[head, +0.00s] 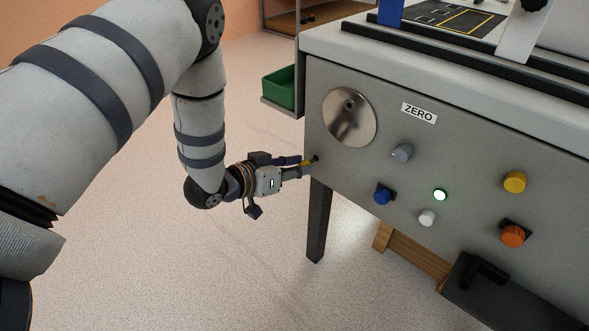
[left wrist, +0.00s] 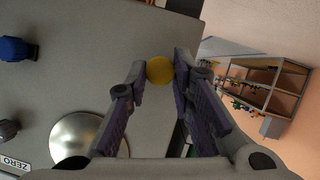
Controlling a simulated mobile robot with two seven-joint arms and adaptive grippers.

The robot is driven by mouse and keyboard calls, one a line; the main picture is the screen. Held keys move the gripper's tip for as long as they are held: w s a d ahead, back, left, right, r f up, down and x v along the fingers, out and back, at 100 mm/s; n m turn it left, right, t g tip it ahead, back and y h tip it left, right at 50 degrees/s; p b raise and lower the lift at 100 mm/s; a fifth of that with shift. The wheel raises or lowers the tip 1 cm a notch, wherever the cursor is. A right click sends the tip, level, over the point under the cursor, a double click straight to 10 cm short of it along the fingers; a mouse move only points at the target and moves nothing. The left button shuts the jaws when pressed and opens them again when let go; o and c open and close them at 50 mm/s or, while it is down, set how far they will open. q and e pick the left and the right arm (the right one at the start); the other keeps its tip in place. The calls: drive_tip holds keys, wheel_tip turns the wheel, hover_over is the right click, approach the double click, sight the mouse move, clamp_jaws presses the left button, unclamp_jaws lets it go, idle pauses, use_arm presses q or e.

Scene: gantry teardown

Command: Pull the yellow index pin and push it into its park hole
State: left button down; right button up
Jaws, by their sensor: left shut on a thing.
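The yellow index pin (left wrist: 160,70) shows as a round yellow knob between the fingertips of my left gripper (left wrist: 160,78) in the left wrist view. My left gripper (head: 306,168) is shut on it at the left end of the grey panel (head: 462,150), below the metal disc (head: 350,117). In the head view only a sliver of the yellow pin (head: 306,163) shows between the fingers. A small dark spot lies at the fingertips; I cannot tell whether it is a hole or the pin's shaft, nor how deep the pin sits. The disc has a small dark hole near its top.
Open floor lies left of the panel.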

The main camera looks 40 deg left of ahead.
use_arm(q)
drive_tip(key=shift+w, duration=0.15)
drive_tip(key=shift+w+d, duration=0.1)
drive_tip(key=shift+w, duration=0.95)
drive_tip(key=c, duration=1.3)
unclamp_jaws()
drive_tip(key=shift+w, duration=0.1)
